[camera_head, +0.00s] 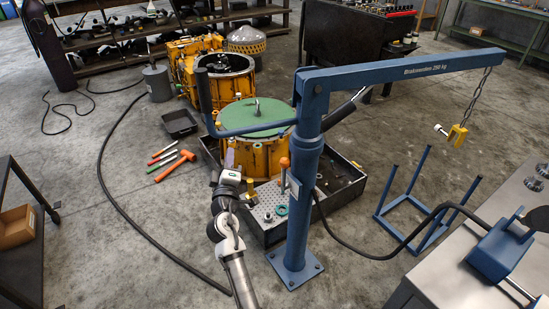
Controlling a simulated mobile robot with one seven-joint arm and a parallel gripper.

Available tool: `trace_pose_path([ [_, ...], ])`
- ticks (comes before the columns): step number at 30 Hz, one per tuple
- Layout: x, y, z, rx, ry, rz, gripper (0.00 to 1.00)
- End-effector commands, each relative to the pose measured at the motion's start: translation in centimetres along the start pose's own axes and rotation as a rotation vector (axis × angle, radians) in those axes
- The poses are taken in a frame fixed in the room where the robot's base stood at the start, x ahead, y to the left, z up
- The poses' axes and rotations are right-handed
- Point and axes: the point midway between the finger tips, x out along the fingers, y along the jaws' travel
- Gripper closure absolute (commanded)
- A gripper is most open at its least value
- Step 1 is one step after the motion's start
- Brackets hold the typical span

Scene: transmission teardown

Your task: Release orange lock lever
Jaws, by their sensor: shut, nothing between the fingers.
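The orange lock lever (285,162) is a small orange knob on a short stem, beside the left side of the blue crane column (303,190). A grey fitting lies just below it, against the column. My gripper (229,157) is at the end of my grey arm, which reaches up from the bottom of the picture. It is left of the lever and apart from it, in front of the yellow housing (264,158). Its fingers are small and hard to make out here; it is shut and empty.
The crane's blue handle (250,130) passes above my gripper. The crane boom (400,72) extends right, with a yellow hook (457,135) on a chain. A black tray (335,208) surrounds the housing. A hose (103,180) crosses the floor at left. A steel bench (440,285) stands at right.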

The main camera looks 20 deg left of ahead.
Motion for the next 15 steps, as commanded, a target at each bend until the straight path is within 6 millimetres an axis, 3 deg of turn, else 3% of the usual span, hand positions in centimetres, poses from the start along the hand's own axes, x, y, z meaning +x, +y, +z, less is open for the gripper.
trace_pose_path([
  [1,-0.3,-2.1,3.1,-0.094,-0.078,-0.037,1.0],
  [3,-0.9,-4.2,6.6,-0.204,-0.159,-0.07,1.0],
  [6,-1.8,-6.0,9.5,-0.304,-0.225,-0.1,1.0],
  [9,-2.2,-6.7,10.6,-0.344,-0.249,-0.11,1.0],
  [15,-2.2,-6.7,10.7,-0.346,-0.251,-0.11,1.0],
])
